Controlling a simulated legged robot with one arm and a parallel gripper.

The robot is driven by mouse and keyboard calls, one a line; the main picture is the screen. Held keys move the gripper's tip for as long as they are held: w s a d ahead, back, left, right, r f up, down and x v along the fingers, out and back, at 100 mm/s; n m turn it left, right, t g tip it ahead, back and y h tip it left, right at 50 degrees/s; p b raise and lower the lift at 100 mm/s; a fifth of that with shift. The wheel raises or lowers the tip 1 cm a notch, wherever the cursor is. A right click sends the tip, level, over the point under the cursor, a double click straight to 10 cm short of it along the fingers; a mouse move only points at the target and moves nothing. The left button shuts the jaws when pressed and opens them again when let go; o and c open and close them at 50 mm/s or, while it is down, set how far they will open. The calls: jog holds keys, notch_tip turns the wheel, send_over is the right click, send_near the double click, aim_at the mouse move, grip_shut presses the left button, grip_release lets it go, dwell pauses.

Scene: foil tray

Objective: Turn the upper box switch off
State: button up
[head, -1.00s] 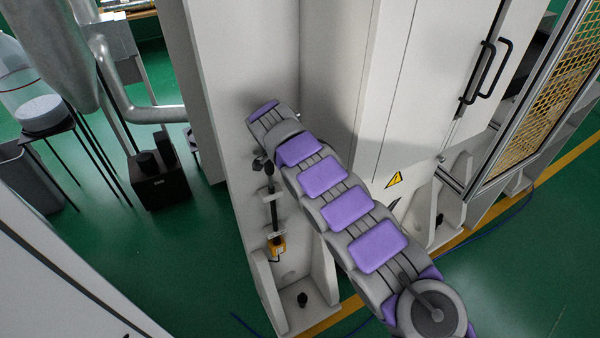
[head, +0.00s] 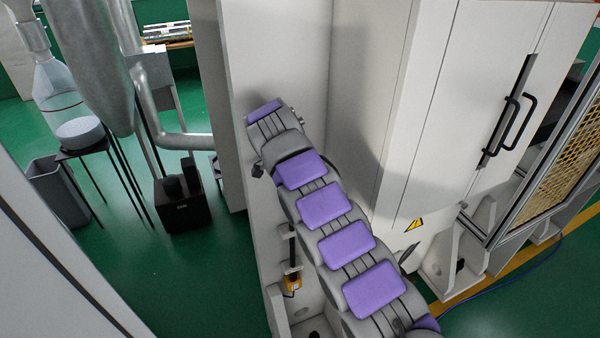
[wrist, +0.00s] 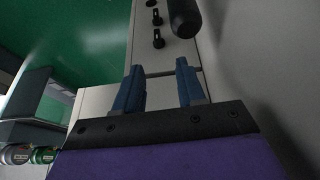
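In the wrist view my gripper (wrist: 160,72) shows two blue fingers standing apart with nothing between them. Beyond the fingertips is a pale panel (wrist: 166,55) with several small black knobs; the nearest knob (wrist: 159,39) lies just past the gap between the fingers, apart from them. A larger dark rounded piece (wrist: 184,18) sits to their right. Which of these is the upper box switch I cannot tell. In the head view my purple and grey arm reaches along the white cabinet (head: 365,90), and the fingers are not visible there. A small dark part shows beside the arm's far end.
A black box (head: 182,205), a grey bin (head: 57,190) and a stand with a clear bottle (head: 62,90) are at left. Green floor is clear between them and the cabinet.

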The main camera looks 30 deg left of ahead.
jog(key=shift+p+v, duration=0.6)
jog(key=shift+v, duration=1.2)
